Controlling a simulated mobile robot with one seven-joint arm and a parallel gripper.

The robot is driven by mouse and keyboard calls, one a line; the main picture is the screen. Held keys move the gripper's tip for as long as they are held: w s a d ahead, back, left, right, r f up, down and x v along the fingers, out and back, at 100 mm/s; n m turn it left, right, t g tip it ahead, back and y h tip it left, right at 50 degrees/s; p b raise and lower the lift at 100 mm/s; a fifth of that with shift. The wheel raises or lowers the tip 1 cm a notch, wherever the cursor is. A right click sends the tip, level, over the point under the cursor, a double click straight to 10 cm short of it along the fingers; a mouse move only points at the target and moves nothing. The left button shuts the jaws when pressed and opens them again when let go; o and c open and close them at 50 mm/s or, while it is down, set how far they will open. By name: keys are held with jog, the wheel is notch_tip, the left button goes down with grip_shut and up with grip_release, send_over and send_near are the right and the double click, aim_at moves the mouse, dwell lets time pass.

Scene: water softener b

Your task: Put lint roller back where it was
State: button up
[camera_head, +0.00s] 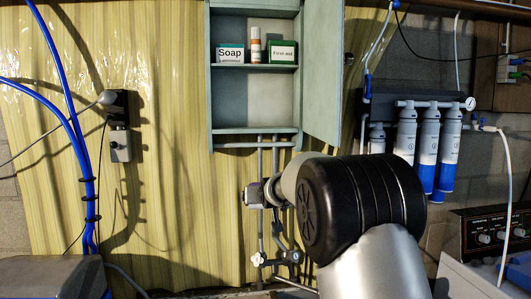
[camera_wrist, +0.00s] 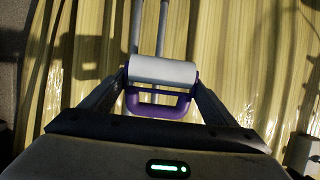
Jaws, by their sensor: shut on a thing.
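The lint roller, with a white roll (camera_wrist: 163,72) and a purple frame (camera_wrist: 158,108), is between the two fingers of my gripper (camera_wrist: 158,90) in the wrist view. The gripper is shut on it, one finger at each side. The roll lies roughly level across the view, with the purple loop below it. Two vertical pipes rise behind it. In the head view my dark arm joint and pale links fill the lower right middle. I cannot make out the roller or the fingertips there.
A pale green wall cabinet (camera_head: 209,112) stands open, its door (camera_head: 322,70) swung right. Its middle shelf holds a Soap box (camera_head: 230,54), a small bottle (camera_head: 256,46) and a First aid box (camera_head: 283,52). The lower compartment (camera_head: 255,100) is empty. Pipes and valves (camera_head: 258,260) run below; blue-white filters (camera_head: 427,150) hang right.

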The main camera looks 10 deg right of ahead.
jog(key=s+r+b, duration=0.2)
jog(key=s+r, duration=0.1)
jog(key=r, duration=1.5)
jog(key=s+d+r+b, duration=0.2)
jog(key=s+r, duration=1)
jog(key=r, duration=0.3)
jog(key=w+p, duration=1.6)
jog(key=w, duration=0.3)
jog(key=shift+w+a+r, duration=0.1)
jog(key=shift+w, duration=0.25)
jog(key=shift+f+b, duration=0.45)
jog(key=shift+f, duration=0.15)
jog(key=shift+s+f, duration=0.15)
jog(key=shift+f, duration=0.45)
notch_tip(320, 180, down, 5)
jog(key=b, duration=0.3)
jog(key=shift+r, duration=0.1)
jog(key=shift+w+f, duration=0.2)
